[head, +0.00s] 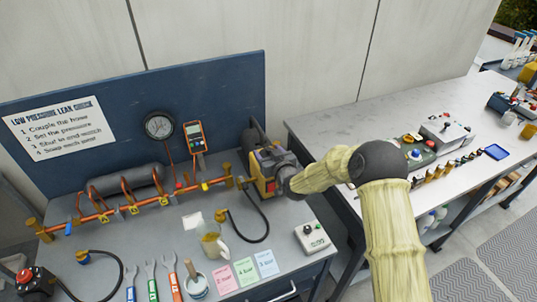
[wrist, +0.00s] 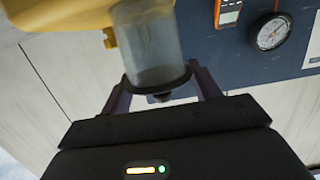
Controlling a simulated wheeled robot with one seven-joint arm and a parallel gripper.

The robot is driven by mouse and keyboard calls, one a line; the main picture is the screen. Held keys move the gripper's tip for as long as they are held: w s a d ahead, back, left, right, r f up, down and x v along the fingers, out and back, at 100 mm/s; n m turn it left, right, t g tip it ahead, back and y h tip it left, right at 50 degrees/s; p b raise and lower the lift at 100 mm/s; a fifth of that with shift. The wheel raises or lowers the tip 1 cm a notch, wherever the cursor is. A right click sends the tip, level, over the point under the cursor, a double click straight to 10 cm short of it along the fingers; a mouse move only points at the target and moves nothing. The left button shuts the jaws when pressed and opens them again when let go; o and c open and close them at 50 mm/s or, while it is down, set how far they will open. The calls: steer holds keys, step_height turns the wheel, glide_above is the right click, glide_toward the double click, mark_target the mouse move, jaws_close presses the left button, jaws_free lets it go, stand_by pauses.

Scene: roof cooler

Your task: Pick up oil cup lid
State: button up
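The oil cup in the wrist view is a clear grey cylinder (wrist: 147,45) on a yellow machine body. I take its dark end rim, with a small dark knob, as the oil cup lid (wrist: 161,93). It sits on the cup. My gripper (wrist: 160,82) has its two fingers spread, one on each side of the lid; I cannot tell whether they touch the rim. In the head view, my gripper (head: 284,180) is at the yellow machine (head: 263,172) on the left bench, and the lid cannot be made out there.
A round gauge (head: 159,126) and an orange meter (head: 195,137) are at the blue back panel (head: 90,85). A pipe manifold (head: 130,203) stands left of the machine. A grey button box (head: 312,238) lies at the bench's right edge. The right bench (head: 350,120) has bare surface.

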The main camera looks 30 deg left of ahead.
mark_target(269, 148)
steer(key=shift+c, duration=1.2)
step_height(269, 148, up, 10)
steer(key=b, duration=0.2)
steer(key=shift+b, duration=0.3)
